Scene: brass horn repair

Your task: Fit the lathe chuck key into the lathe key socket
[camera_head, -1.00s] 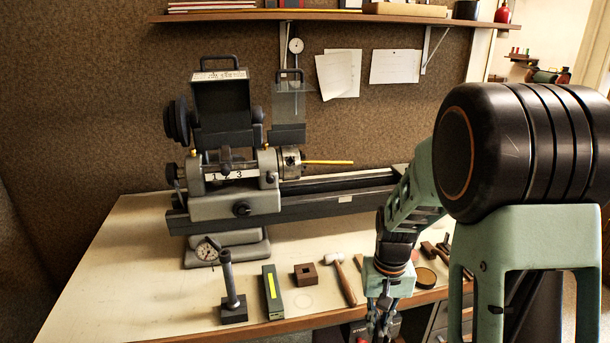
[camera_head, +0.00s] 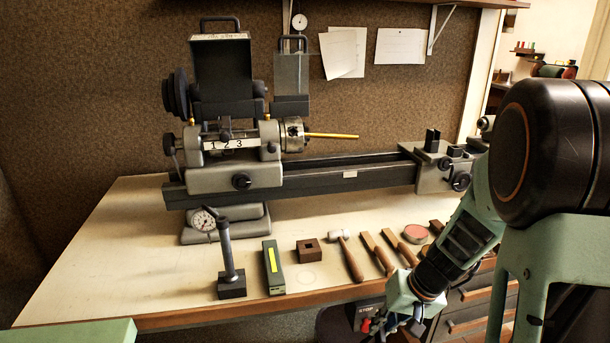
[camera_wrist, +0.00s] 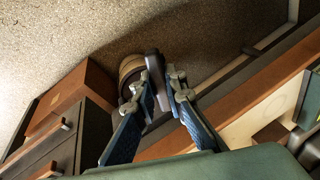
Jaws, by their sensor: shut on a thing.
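My gripper (camera_wrist: 165,82) is shut on a dark grey bar-shaped piece, which I take to be the chuck key (camera_wrist: 155,66). Only part of it shows between the blue fingers. In the head view my gripper hangs at the lower right, in front of the bench's front edge, and its fingertips are cut off or hard to make out. The grey lathe chuck (camera_head: 292,137) is on the headstock, with a yellow rod out of its right face. A dark opening shows on the chuck. A brown block (camera_head: 309,251) with a square hole stands on the bench; I cannot tell which is the key socket.
A dial gauge stand (camera_head: 230,265), a green box with a yellow stripe (camera_head: 273,268), a hammer (camera_head: 350,260) and wooden-handled tools line the bench front (camera_head: 130,235). The lathe bed (camera_head: 340,178) runs right to the tailstock (camera_head: 440,168). Drawers (camera_head: 470,310) stand below right.

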